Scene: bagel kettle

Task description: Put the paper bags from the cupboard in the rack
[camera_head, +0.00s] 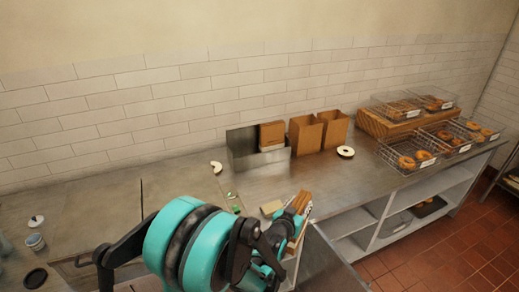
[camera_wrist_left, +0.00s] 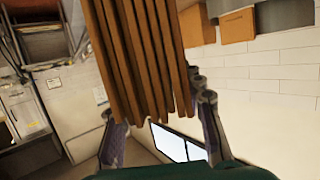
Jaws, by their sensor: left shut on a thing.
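My left gripper (camera_head: 290,222) is shut on a bundle of brown paper bags (camera_head: 302,201) near the counter's front edge. In the left wrist view the bags (camera_wrist_left: 140,55) show as several flat brown layers between the two fingers (camera_wrist_left: 160,118). The grey metal rack (camera_head: 243,157) stands at the back of the counter, against the tiled wall, beyond my gripper. A brown paper bag stack (camera_head: 272,135) stands in its right part. Two brown paper bags (camera_head: 305,136) (camera_head: 335,130) stand upright to the right of the rack. My right gripper is not in view.
Clear bagel bins (camera_head: 405,157) and a wooden stand (camera_head: 385,124) fill the right end. Open shelves (camera_head: 375,225) lie below. The counter in front of the rack is mostly clear.

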